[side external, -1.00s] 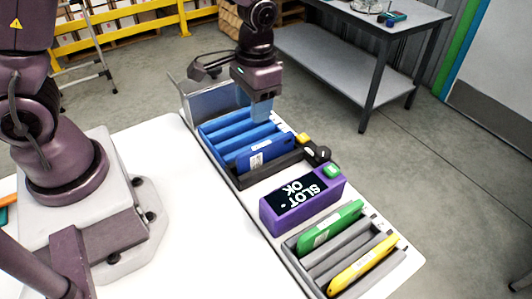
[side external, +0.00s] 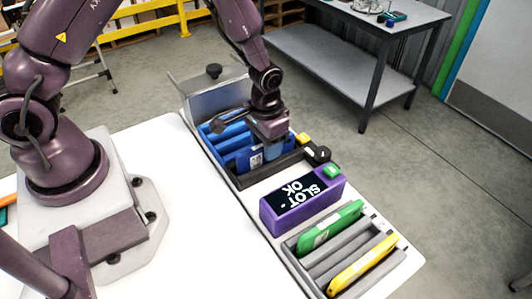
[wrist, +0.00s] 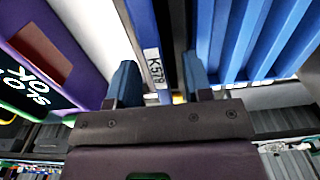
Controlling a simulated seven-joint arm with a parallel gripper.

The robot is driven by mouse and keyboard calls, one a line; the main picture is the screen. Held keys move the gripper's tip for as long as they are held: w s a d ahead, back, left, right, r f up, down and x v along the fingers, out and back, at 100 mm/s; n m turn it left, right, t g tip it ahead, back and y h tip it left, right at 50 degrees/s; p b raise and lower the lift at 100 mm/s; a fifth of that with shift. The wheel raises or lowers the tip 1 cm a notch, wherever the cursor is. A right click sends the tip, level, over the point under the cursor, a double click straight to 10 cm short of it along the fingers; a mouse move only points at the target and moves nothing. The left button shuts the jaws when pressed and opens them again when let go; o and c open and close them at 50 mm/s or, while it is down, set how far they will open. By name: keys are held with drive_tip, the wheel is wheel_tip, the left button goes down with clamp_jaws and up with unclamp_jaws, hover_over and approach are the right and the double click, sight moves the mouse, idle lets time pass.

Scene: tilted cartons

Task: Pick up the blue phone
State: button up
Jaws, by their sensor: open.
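My gripper (side external: 274,151) is low over the rack at the phone's right end. In the wrist view my gripper (wrist: 158,68) has its two blue fingers apart, one on each side of the phone's line, with gaps visible. The gripper hides part of the phone in the side view. Whether the fingertips reach past the phone's top edge is unclear.
A purple display box (side external: 272,216) reading "SLOT OK" stands beside the blue rack (side external: 207,136). A grey rack (side external: 310,268) holds a green phone (side external: 330,226) and a yellow phone (side external: 362,266). A black knob (side external: 320,154) sits near the rack's end. The white table (side external: 205,235) is clear.

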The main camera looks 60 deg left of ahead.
drive_tip(key=shift+f, duration=0.95)
drive_tip(key=shift+c, duration=0.4)
clamp_jaws()
drive_tip(key=shift+r, duration=0.1)
